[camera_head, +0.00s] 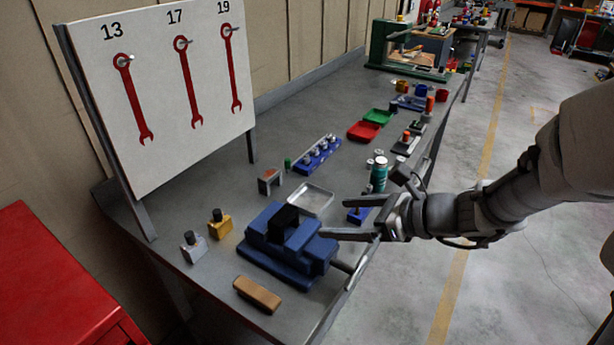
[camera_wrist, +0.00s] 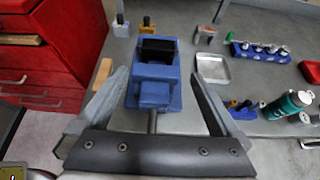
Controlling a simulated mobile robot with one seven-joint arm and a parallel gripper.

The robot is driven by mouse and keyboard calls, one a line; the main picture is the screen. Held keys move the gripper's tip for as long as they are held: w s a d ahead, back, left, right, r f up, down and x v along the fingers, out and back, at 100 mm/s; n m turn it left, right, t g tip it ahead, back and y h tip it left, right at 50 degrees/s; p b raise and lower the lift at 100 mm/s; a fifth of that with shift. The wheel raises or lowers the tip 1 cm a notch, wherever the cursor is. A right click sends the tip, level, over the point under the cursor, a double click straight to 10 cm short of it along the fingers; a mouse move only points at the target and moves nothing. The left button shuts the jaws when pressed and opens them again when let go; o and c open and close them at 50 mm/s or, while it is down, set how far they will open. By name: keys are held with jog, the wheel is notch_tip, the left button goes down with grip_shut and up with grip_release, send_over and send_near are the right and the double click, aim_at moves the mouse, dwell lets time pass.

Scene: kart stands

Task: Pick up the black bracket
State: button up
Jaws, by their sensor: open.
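The black bracket (camera_head: 284,220) sits in the jaws of a blue vise (camera_head: 262,262) on the workbench. In the wrist view the black bracket (camera_wrist: 157,49) shows as a dark block at the top of the vise (camera_wrist: 172,103), ahead of my fingers. Its lower part is hidden by the vise. My gripper (camera_head: 334,216) is open and empty, to the right of the vise in the head view. In the wrist view my gripper (camera_wrist: 158,75) has one finger on each side of the vise in the picture. I cannot tell whether the fingers touch the vise.
A tan block (camera_head: 257,294) lies in front of the vise. A yellow piece (camera_head: 220,224) and a grey piece (camera_head: 194,248) stand left of it. A shallow metal tray (camera_head: 312,201) and a green bottle (camera_head: 379,174) are behind. A wrench board (camera_head: 165,90) rises at the left.

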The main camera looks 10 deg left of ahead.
aim_at(290, 218)
jog(key=b+x, duration=0.1)
jog(key=x, duration=0.8)
jog(key=shift+a+f, duration=0.15)
jog(key=b+x, duration=0.1)
jog(key=x, duration=0.4)
jog(key=shift+s, duration=0.1)
jog(key=shift+c, duration=0.3)
jog(key=c, duration=1.4)
grip_shut()
